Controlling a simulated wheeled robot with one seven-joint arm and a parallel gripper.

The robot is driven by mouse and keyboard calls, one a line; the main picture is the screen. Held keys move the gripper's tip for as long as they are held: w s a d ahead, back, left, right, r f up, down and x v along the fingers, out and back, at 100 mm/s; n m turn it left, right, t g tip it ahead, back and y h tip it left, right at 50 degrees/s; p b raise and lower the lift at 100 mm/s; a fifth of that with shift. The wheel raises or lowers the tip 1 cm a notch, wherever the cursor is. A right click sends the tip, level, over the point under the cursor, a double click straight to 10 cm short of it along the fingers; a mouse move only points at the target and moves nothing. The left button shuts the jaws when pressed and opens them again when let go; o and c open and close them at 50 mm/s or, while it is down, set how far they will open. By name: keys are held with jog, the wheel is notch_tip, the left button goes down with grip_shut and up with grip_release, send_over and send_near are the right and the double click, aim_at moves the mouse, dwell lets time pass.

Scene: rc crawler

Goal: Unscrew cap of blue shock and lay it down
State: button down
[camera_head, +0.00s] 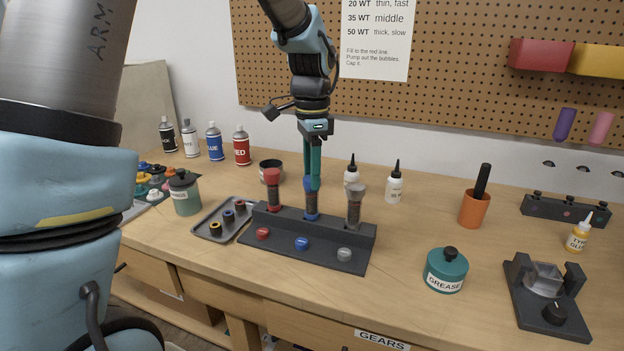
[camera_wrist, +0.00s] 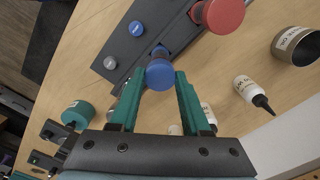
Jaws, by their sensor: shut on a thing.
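The blue shock (camera_head: 311,206) stands upright in the middle of a dark grey stand (camera_head: 330,228), between the red shock (camera_head: 273,194) and the grey shock (camera_head: 354,208). My gripper (camera_head: 312,182) points straight down over it and is shut on its round blue cap, with a green finger on each side. In the wrist view the blue cap (camera_wrist: 160,75) sits between the fingertips of my gripper (camera_wrist: 159,77). The cap is at the top of the blue shock; I cannot tell how far it is unscrewed.
Red, blue and grey discs lie along the stand's front. A grey tray (camera_head: 204,233) with small rings is to its left. Dropper bottles (camera_head: 394,182) and a dark cup stand behind. A grease tub (camera_head: 446,270) is at right. Bare table lies between stand and tub.

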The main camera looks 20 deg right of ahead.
jog(key=shift+r+n+p, duration=0.15)
jog(key=shift+n+p, duration=0.25)
jog(key=shift+n, duration=1.7)
jog(key=shift+n+p, duration=0.55)
jog(key=shift+n, duration=1.55)
jog(key=shift+p, duration=0.3)
